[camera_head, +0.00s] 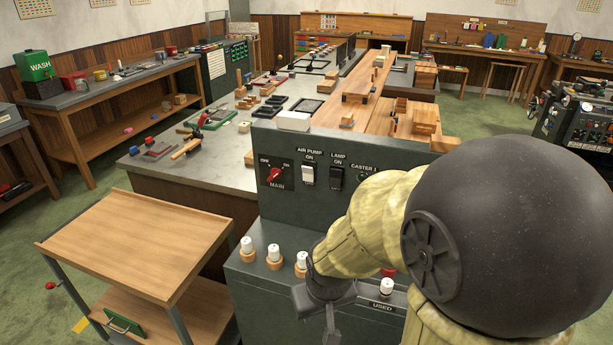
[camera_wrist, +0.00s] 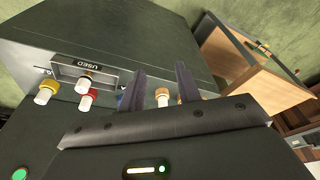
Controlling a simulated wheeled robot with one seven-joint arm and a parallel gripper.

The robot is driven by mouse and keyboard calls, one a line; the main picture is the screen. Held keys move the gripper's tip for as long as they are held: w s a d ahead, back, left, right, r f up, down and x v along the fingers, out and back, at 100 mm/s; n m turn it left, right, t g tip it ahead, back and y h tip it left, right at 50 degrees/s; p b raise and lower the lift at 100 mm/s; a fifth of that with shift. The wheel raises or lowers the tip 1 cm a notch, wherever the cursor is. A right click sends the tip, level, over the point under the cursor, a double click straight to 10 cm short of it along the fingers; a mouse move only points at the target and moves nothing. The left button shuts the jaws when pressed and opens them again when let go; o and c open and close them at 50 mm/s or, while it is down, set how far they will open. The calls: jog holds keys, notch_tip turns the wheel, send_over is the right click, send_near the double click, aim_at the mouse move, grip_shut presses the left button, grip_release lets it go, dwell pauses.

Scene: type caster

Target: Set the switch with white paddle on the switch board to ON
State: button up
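The switch board (camera_head: 400,158) is the dark upright panel of a machine. The switch with white paddle (camera_head: 308,175) is on it under the label "AIR PUMP ON", between the red MAIN knob (camera_head: 274,175) and the black LAMP switch (camera_head: 336,179). I cannot tell which way the white paddle is set. My gripper (camera_head: 328,318) is well below the switch, over the lower ledge, partly hidden by my arm. In the wrist view my gripper (camera_wrist: 160,80) has its two fingers apart, with nothing visibly held. The white paddle does not show in the wrist view.
White-capped pegs (camera_head: 273,253) stand in wooden rings on the ledge near my gripper. A "USED" holder (camera_head: 385,305) is to the right. My arm hides the board's right part. A wooden cart (camera_head: 140,243) stands at left. Space before the switch looks clear.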

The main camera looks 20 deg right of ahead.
dwell(0.4)
jog(key=shift+w, duration=0.25)
jog(key=c, duration=0.7)
jog(key=w+t+b, duration=0.1)
jog(key=w+t, duration=0.1)
jog(key=w, duration=0.3)
jog(key=w+a+f+m+t+b, duration=0.1)
jog(key=w+t, duration=0.1)
jog(key=w, duration=0.3)
jog(key=w+f+m+t+b, duration=0.1)
jog(key=w+t, duration=0.1)
jog(key=w, duration=0.3)
jog(key=shift+w+a+f+h, duration=0.15)
jog(key=shift+w+a+h, duration=0.1)
jog(key=shift+h, duration=0.05)
grip_shut()
jog(key=w+d+r+m+t+h+b, duration=0.1)
jog(key=w+r+m+t+h+b, duration=0.2)
jog(key=w+t+h, duration=0.6)
jog(key=shift+w+d+r+m+h+b, duration=0.2)
jog(key=shift+w+r+m+h+b, duration=0.15)
jog(key=shift+w+m+h+b, duration=1)
jog(key=shift+s+n+h, duration=0.25)
jog(key=shift+s+h, duration=0.1)
jog(key=shift+s, duration=0.2)
